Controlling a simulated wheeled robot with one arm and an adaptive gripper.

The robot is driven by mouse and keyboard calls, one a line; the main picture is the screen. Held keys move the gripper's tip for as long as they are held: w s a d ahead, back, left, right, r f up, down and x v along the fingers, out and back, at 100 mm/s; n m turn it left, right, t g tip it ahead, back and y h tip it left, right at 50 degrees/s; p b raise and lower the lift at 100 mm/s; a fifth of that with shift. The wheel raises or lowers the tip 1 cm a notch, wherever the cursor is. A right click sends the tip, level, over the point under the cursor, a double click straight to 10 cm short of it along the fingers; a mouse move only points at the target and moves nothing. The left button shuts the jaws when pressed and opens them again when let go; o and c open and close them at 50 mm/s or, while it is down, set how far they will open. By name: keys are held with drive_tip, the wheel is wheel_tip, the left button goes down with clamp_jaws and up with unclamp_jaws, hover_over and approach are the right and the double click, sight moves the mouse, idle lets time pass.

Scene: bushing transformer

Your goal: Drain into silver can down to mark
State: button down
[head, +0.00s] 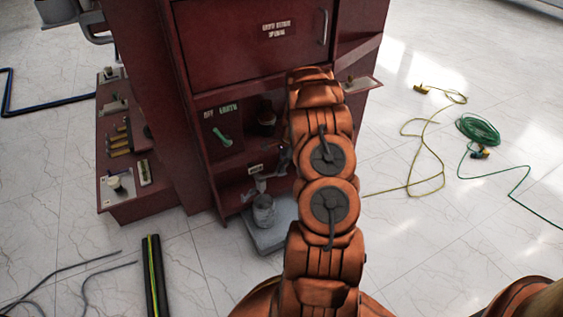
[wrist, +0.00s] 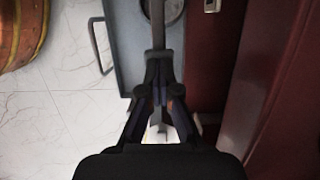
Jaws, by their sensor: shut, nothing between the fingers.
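The silver can (head: 263,212) stands upright on a grey tray (head: 283,240) at the foot of the dark red cabinet (head: 255,45). A grey drain fitting (head: 262,183) sits just above the can. In the wrist view my gripper (wrist: 160,68) is shut and empty, above the tray (wrist: 122,68). A narrow grey bar (wrist: 158,28) runs up from the fingertips; I cannot tell whether they touch it. A round opening, likely the can (wrist: 175,10), is cut off at the top. The can's level and mark cannot be made out.
A green handle (head: 222,136) is on the cabinet's OFF/EARTH panel. A side panel with several fittings (head: 118,150) stands left. A yellow cord (head: 425,150) and a green coil (head: 478,129) lie right; a black-yellow strip (head: 154,275) lies front left. The cabinet wall (wrist: 285,110) is close right of my gripper.

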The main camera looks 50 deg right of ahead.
drive_tip(key=shift+w+f+y+p, duration=0.15)
drive_tip(key=shift+y+p, duration=0.15)
drive_tip(key=shift+p, duration=0.15)
drive_tip(key=shift+s+f+y+p, duration=0.2)
drive_tip(key=shift+f+y+p, duration=0.3)
drive_tip(key=shift+p, duration=0.5)
drive_tip(key=shift+s+d+f, duration=0.1)
drive_tip(key=shift+f, duration=0.45)
drive_tip(key=shift+a+f, duration=0.1)
drive_tip(key=shift+a, duration=0.15)
idle(5.8)
